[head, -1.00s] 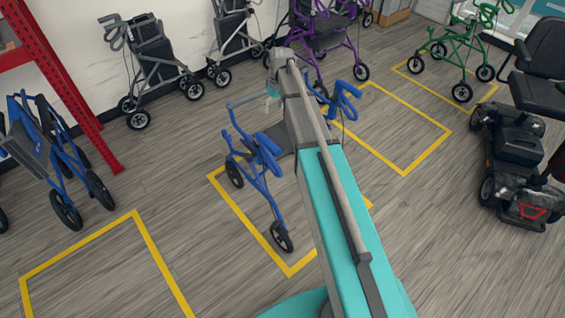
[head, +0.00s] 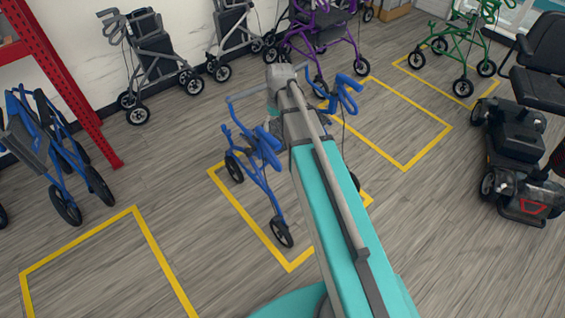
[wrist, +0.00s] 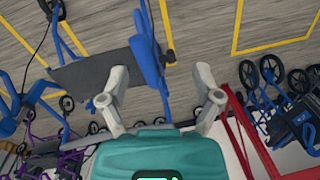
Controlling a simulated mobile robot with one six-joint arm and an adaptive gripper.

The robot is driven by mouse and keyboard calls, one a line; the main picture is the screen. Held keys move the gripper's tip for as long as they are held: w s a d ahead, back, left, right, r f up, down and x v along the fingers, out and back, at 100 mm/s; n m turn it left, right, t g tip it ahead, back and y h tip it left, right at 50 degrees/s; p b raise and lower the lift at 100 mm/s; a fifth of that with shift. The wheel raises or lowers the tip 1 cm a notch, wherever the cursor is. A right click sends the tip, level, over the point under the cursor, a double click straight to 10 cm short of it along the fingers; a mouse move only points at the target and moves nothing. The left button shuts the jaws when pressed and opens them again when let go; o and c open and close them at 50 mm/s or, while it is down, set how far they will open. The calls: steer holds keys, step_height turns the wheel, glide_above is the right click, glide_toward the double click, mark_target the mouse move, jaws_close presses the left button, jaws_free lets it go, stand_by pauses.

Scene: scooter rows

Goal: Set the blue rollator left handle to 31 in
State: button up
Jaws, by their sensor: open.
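The blue rollator (head: 262,180) stands unfolded in a yellow floor bay in the middle of the head view, partly hidden behind my arm. Its picture-left handle (head: 267,146) shows left of the arm, and its picture-right handle (head: 347,95) on the other side. In the wrist view one blue handle (wrist: 149,62) shows between the spread fingers of my gripper (wrist: 161,72), which is open and holds nothing. I cannot tell how far the handle is from the fingers. The rollator's dark seat (wrist: 92,72) lies beyond. No height marks are readable.
A folded blue rollator (head: 45,140) stands at left by a red rack (head: 70,75). Grey, purple (head: 320,35) and green (head: 460,38) walkers line the back. A mobility scooter (head: 520,150) stands at right. Empty yellow bays lie either side.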

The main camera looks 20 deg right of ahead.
steer(key=s+a+f+m+h+b, duration=0.1)
steer(key=s+f+m+b, duration=0.1)
steer(key=s, duration=1.1)
steer(key=shift+s+a+f+m+t, duration=0.25)
steer(key=shift+a+f+m+t, duration=0.05)
steer(key=shift+f, duration=0.05)
stand_by(4.1)
